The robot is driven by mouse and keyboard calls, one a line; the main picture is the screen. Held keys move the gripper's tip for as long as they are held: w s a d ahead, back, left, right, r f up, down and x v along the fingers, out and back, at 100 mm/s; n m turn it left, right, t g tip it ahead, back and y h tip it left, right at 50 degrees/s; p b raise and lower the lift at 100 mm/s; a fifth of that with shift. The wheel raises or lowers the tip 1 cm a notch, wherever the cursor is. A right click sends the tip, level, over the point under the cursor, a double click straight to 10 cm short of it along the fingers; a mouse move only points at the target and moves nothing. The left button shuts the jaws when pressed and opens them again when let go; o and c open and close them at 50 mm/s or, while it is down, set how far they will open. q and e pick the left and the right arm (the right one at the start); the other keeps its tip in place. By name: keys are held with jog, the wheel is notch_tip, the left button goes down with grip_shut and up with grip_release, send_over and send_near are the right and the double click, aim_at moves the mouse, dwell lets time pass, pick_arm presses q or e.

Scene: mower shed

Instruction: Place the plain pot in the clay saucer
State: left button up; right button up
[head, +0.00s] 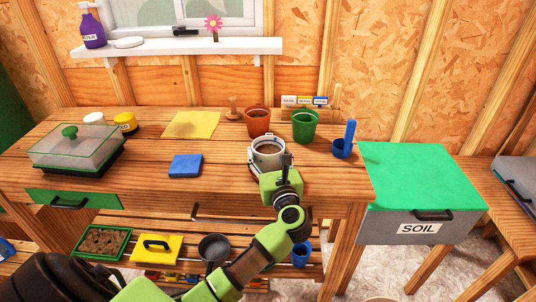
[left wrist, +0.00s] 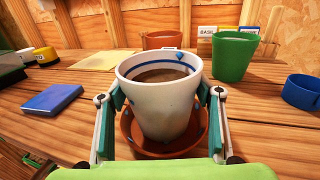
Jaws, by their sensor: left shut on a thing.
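A white pot (head: 268,152) with a blue inner band, blue marks and dark soil stands upright between the fingers of my left gripper (head: 270,168). In the left wrist view the gripper (left wrist: 160,108) is shut on the sides of this white pot (left wrist: 158,108). The brown clay saucer (left wrist: 128,140) shows around and below the pot's base. The base is inside the saucer's outline, but I cannot tell whether it rests on the saucer floor. A terracotta pot (head: 258,122) and a green pot (head: 304,126) stand behind. My right gripper is out of view.
A blue cup (head: 342,149) with a blue tool stands to the right. A blue block (head: 185,166), a yellow sheet (head: 192,124) and a clear-lidded tray (head: 78,150) are on the left. A green-lidded soil bin (head: 424,178) stands right of the bench. Bare wood lies between them.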

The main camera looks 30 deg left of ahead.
pick_arm(q)
jog(key=o, duration=1.2)
jog(key=shift+f, duration=0.15)
jog(key=shift+r, duration=0.2)
jog(key=v, duration=1.2)
jog(key=shift+s, duration=0.1)
